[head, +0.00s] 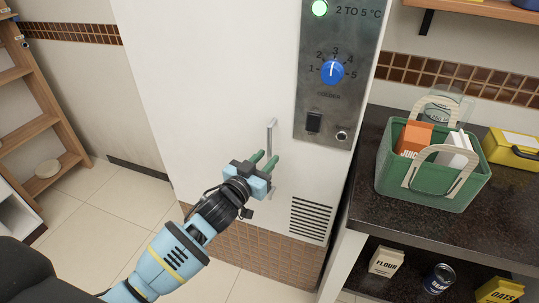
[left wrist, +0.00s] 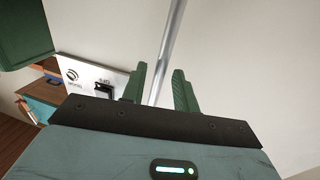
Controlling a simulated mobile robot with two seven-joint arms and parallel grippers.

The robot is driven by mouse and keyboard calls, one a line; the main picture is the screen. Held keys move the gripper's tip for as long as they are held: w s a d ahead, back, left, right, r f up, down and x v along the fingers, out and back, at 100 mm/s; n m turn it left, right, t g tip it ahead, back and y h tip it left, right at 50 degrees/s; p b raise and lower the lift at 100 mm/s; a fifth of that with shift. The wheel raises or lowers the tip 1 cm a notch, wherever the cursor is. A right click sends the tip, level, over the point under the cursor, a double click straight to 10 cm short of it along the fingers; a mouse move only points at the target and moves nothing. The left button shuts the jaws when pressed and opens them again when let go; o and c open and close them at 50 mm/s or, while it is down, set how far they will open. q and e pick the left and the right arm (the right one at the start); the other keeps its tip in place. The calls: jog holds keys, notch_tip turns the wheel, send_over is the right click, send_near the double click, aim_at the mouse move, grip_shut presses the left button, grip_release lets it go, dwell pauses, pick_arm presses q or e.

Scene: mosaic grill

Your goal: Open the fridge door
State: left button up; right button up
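The fridge (head: 215,75) is a tall white cabinet, and its door looks closed. A vertical metal bar handle (head: 270,133) is on the door, beside the grey control panel. My left gripper (head: 264,161) is at the lower half of the handle, its green fingers pointing toward the door. In the left wrist view the handle (left wrist: 171,45) runs between the two fingertips (left wrist: 160,83), with a gap seen on each side, so the gripper is open around or just before the bar. The gripper hides part of the handle in the head view. My right gripper is not in view.
The panel (head: 337,60) has a blue dial and a lit green lamp. At right, a dark counter (head: 400,220) holds a green basket (head: 440,195) and a yellow box (head: 510,150). Wooden shelves (head: 40,90) stand at far left. The tiled floor left of the fridge is clear.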

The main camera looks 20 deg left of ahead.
pick_arm(q)
jog(key=shift+x, duration=1.25)
jog(key=shift+c, duration=0.2)
grip_shut()
